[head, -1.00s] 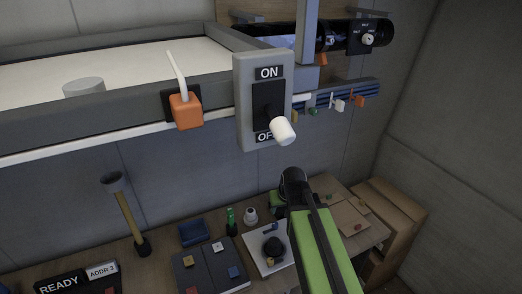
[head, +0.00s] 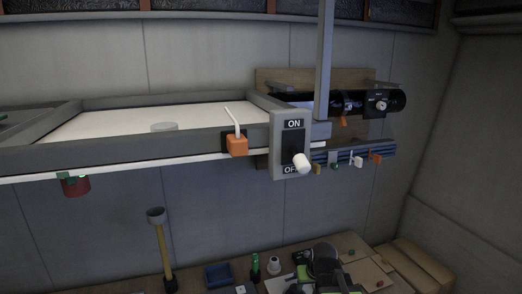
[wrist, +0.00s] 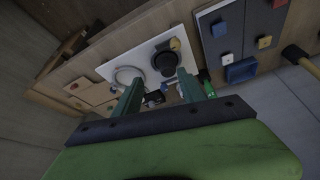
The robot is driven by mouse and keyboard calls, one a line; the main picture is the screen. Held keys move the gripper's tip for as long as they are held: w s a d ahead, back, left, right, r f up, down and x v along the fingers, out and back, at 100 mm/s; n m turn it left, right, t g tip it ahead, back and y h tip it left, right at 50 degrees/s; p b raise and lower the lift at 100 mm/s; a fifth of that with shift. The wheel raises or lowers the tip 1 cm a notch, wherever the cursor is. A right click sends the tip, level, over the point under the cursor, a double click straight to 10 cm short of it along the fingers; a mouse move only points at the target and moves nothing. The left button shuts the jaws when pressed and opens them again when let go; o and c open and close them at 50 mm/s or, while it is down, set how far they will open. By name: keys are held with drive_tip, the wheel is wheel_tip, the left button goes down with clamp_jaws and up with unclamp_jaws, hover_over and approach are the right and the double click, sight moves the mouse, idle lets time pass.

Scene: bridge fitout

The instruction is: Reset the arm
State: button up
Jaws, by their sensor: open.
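My arm shows at the bottom of the head view (head: 326,264), in front of the workbench, with its gripper not clearly visible there. In the wrist view my gripper (wrist: 160,86) has its two green fingers spread apart with nothing held between them. Beyond the fingers is a white plate with a black round knob (wrist: 165,62) on the bench. The ON/OFF switch box (head: 291,128) hangs on the front frame in the head view. Its white-tipped lever (head: 301,164) points down over the OFF label. My arm is below the switch and apart from it.
A framed tray (head: 75,130) with an orange block (head: 237,146) on its front edge juts out left of the switch. A dark cylinder (head: 395,100) and a blue rail (head: 380,149) are to its right.

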drive_tip(key=s+f+g+b, duration=0.2)
drive_tip(key=s+f+b, duration=0.2)
drive_tip(key=f+b, duration=0.75)
drive_tip(key=s+f+m+g, duration=0.1)
drive_tip(key=s+f+g, duration=0.1)
drive_tip(key=s, duration=0.5)
drive_tip(key=shift+g+p, duration=0.3)
drive_tip(key=shift+p, duration=0.15)
